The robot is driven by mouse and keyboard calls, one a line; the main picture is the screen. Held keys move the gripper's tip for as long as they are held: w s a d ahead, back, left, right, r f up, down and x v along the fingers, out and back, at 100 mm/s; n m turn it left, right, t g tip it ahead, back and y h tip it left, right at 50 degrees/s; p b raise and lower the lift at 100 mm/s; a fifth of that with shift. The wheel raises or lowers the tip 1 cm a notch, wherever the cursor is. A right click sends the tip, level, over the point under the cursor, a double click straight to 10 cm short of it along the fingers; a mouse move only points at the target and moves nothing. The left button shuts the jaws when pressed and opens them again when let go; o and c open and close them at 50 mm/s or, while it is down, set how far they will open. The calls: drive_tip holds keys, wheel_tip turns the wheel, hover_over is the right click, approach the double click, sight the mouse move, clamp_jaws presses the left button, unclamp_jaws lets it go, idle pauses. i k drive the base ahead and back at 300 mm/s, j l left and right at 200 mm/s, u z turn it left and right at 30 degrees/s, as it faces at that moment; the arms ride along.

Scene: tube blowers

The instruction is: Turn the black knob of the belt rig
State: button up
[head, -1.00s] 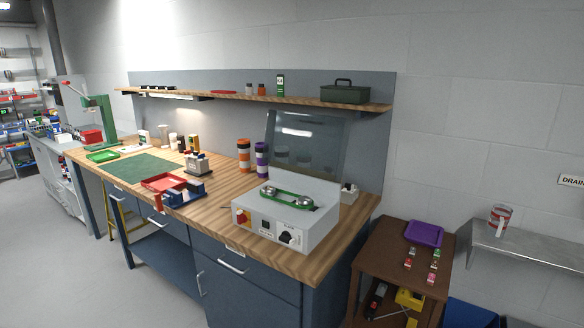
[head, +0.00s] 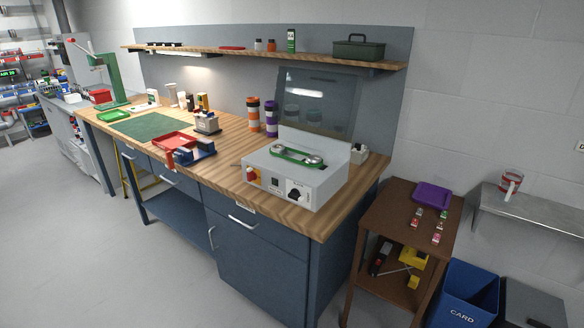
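The belt rig (head: 300,180) is a light grey box near the right end of the wooden workbench. A green belt loop (head: 297,157) runs over its top, under a raised clear lid (head: 316,100). The black knob (head: 295,195) sits at the right of the rig's front panel, on a pale dial plate. A red knob on a yellow plate (head: 252,175) is at the panel's left, with a small dark display (head: 275,184) between them. My gripper is not in this view.
The workbench (head: 215,170) holds a red tray (head: 174,140), a blue fixture (head: 194,155) and two banded bottles behind. A brown side table (head: 400,215) and blue bin (head: 468,292) stand to the right. The floor in front of the bench is clear.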

sight(294, 195)
drive_tip(key=i+j, duration=0.8)
drive_tip(key=i+j+u, duration=0.05)
drive_tip(key=i, duration=0.05)
